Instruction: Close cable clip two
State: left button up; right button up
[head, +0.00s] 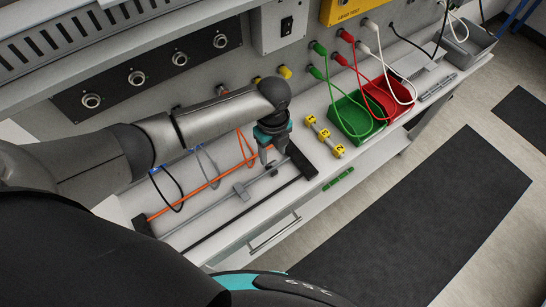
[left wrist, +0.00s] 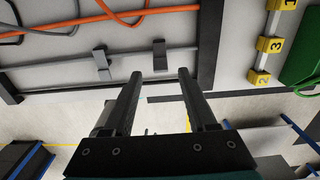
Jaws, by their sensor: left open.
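The left clip also shows in the head view (head: 241,191); the other is mostly hidden by my gripper there. They bear no readable numbers, and whether they are open or shut is unclear. My left gripper (left wrist: 160,74) points down at the rail, its two fingers apart with nothing between them. In the head view it (head: 271,164) hangs over the rail's right part. My right gripper is out of view.
An orange cable (left wrist: 100,17) runs behind the rail. A dark bar (head: 250,215) borders the front. Yellow numbered blocks on a rod (head: 324,133) stand right, with green (head: 352,116) and red (head: 383,95) bins beyond. A wall panel with sockets (head: 138,78) rises behind.

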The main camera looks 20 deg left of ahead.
aim_at(273, 162)
pick_arm(q)
jog(key=shift+f, duration=1.85)
grip_shut()
